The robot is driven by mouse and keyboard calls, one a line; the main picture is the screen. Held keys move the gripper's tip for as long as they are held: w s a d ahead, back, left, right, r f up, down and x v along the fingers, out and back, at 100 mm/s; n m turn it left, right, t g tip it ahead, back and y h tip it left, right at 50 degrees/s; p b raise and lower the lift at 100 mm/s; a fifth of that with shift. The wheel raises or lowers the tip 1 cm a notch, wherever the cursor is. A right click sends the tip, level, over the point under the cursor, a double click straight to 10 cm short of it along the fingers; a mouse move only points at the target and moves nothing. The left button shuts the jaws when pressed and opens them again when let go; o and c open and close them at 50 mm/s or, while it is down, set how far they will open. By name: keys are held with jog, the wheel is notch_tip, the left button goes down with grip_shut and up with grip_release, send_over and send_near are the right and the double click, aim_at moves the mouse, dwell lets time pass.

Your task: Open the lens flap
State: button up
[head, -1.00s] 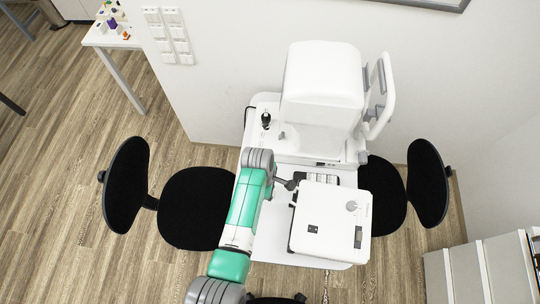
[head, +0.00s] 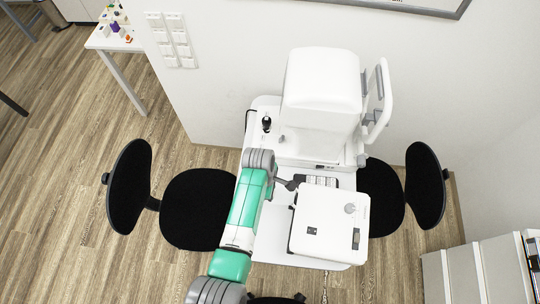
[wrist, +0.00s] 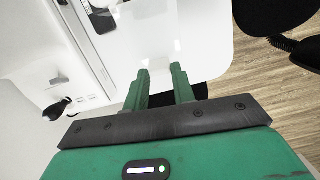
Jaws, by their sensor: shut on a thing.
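The large white eye test machine (head: 322,85) stands on a white table (head: 262,245) against the wall. A white box-like part (head: 325,235) with a small round knob sits in front of it, to the right of my arm. I cannot clearly pick out the lens flap. In the wrist view my gripper (wrist: 161,72) has two green fingers with a narrow gap between them, shut on a white part whose outline blends into the white behind. The head view does not clearly show my fingertips.
Black chairs stand at the left (head: 195,210) and right (head: 425,185) of the table. A small black joystick (head: 266,124) stands on the machine's base. Drawers (head: 470,270) are at the lower right. Wood floor is open at the left.

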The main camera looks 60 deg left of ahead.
aim_at(275, 195)
jog(key=shift+r, duration=0.5)
jog(key=shift+r+p, duration=0.1)
jog(key=shift+p, duration=0.25)
jog(key=shift+w+d+r+p, duration=0.15)
jog(key=shift+r+p, duration=0.2)
jog(key=shift+w+d+r+p, duration=0.1)
jog(key=shift+r+p, duration=0.25)
jog(key=shift+r, duration=0.1)
jog(key=shift+w+d+r+p, duration=0.25)
jog(key=shift+r+p, duration=0.4)
jog(key=shift+p, duration=0.15)
jog(key=shift+w+d, duration=0.1)
jog(key=shift+w+d+r, duration=0.35)
jog(key=shift+r, duration=0.25)
